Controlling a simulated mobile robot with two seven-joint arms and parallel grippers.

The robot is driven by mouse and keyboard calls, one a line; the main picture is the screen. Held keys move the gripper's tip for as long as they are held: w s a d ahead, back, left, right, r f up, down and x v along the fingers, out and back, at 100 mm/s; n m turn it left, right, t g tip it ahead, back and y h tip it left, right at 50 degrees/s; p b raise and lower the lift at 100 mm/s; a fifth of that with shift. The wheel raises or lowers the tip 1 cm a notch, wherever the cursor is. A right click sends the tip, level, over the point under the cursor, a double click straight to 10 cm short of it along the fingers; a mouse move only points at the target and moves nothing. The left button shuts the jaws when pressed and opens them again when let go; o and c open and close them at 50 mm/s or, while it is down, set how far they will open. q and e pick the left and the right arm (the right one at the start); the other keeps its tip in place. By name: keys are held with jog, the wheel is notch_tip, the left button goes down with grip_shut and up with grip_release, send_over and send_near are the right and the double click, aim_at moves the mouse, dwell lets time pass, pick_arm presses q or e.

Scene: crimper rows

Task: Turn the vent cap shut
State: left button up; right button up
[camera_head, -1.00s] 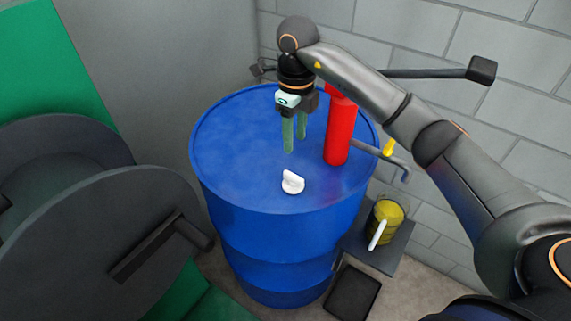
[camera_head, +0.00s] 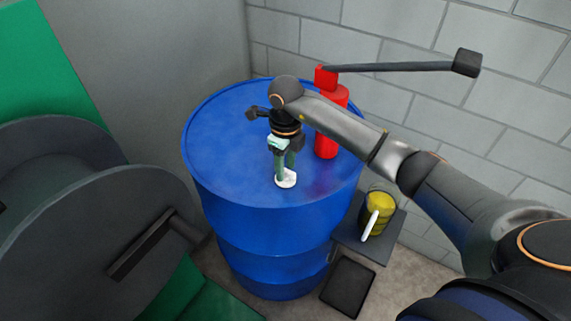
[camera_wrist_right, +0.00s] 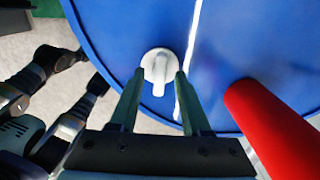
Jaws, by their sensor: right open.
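The white vent cap (camera_head: 286,181) sits on top of the blue drum (camera_head: 225,140), near its front edge. It has a round base and a raised grip bar, clear in the right wrist view (camera_wrist_right: 157,66). My right gripper (camera_head: 285,174) points down right over the cap, fingers apart. Part of the cap is hidden behind the fingers in the head view. My left gripper is not in view.
A red pump (camera_head: 326,140) with a long dark handle (camera_head: 400,67) stands on the drum, right behind my right gripper. A yellow container (camera_head: 378,212) is on a dark shelf (camera_head: 379,247) right of the drum. A grey reel (camera_head: 70,240) stands at left.

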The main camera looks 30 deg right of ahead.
grip_shut()
dwell(0.3)
jog(key=shift+m, duration=0.5)
jog(key=m, duration=0.3)
jog(key=shift+r+m+p, duration=0.1)
jog(key=shift+m+p, duration=0.2)
jog(key=shift+m, duration=0.1)
jog(key=m, duration=0.4)
jog(key=shift+m+p, duration=0.3)
jog(key=shift+p, duration=0.1)
jog(key=m+p, duration=0.1)
jog(key=m, duration=0.4)
jog(key=shift+m+p, duration=0.3)
jog(key=shift+m, duration=1.7)
